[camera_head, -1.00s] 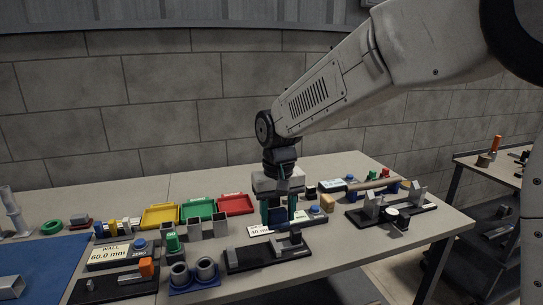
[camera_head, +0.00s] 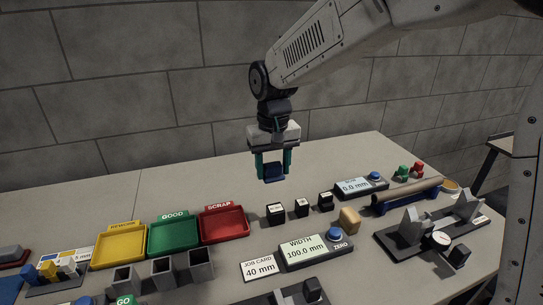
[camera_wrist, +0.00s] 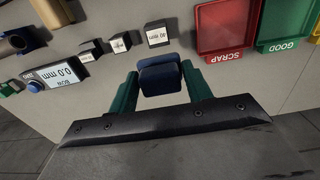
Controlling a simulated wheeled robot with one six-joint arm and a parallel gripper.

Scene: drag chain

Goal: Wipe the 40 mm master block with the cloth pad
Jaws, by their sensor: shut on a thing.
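My gripper (camera_head: 273,168) is shut on a dark blue cloth pad (camera_head: 274,173), held in the air above the back of the table. In the wrist view the pad (camera_wrist: 160,78) sits between the green fingers. Three dark blocks with white labels stand in a row below and in front of it. The largest block (camera_head: 275,213) is leftmost in the head view; its label in the wrist view (camera_wrist: 157,34) appears to read 40 mm. The middle block (camera_head: 302,207) and the right block (camera_head: 326,201) are smaller. The pad is apart from all three.
Yellow, green and red trays (camera_head: 224,223) stand left of the blocks. A width display (camera_head: 312,250), a job card (camera_head: 262,267) and a tan block (camera_head: 350,219) are in front. A second display (camera_head: 358,187) and a brown roll (camera_head: 408,194) are right. The table behind the blocks is clear.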

